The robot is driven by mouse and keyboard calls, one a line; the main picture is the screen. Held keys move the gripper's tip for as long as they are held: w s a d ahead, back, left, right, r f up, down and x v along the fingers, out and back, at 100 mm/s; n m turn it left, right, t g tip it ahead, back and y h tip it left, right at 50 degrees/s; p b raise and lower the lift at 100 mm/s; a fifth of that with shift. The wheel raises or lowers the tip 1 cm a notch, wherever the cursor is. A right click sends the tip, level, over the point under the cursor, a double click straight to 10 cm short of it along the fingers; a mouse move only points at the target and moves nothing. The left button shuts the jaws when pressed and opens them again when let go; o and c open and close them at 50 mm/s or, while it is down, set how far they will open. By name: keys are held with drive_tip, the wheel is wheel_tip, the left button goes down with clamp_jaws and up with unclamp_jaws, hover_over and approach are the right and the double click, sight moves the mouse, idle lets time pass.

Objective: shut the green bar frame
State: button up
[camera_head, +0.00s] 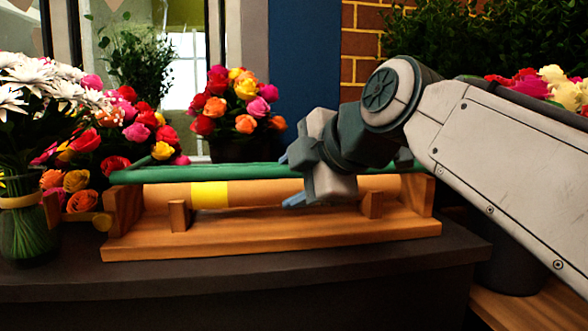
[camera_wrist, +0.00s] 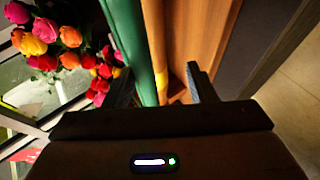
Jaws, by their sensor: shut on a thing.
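The green bar frame (camera_head: 225,172) runs lengthwise along the top rear of a wooden stand (camera_head: 275,235), just above a tan roll (camera_head: 265,192) with a yellow band. My gripper (camera_head: 289,179) reaches in from the right, with one blue fingertip above the bar and one lower, in front of the roll. In the wrist view the green bar (camera_wrist: 132,45) and the tan roll (camera_wrist: 156,45) both pass between the fingers. The jaws are shut on the green bar; whether they also press the roll is unclear. My gripper hides part of the bar's right half.
Two short wooden posts (camera_head: 179,216) (camera_head: 372,205) stand at the stand's front. Flowers in a glass vase (camera_head: 30,228) are at the left, and a dark pot of roses (camera_head: 236,149) is behind. The dark table's front strip (camera_head: 250,275) is clear.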

drive_tip(key=shift+w+f, duration=0.15)
drive_tip(key=shift+f, duration=0.4)
drive_tip(key=s+d+r+p, duration=0.2)
drive_tip(key=d+r+p, duration=0.5)
drive_tip(key=d+r, duration=0.4)
drive_tip(key=shift+s+d+r, duration=0.25)
drive_tip(key=shift+r, duration=0.15)
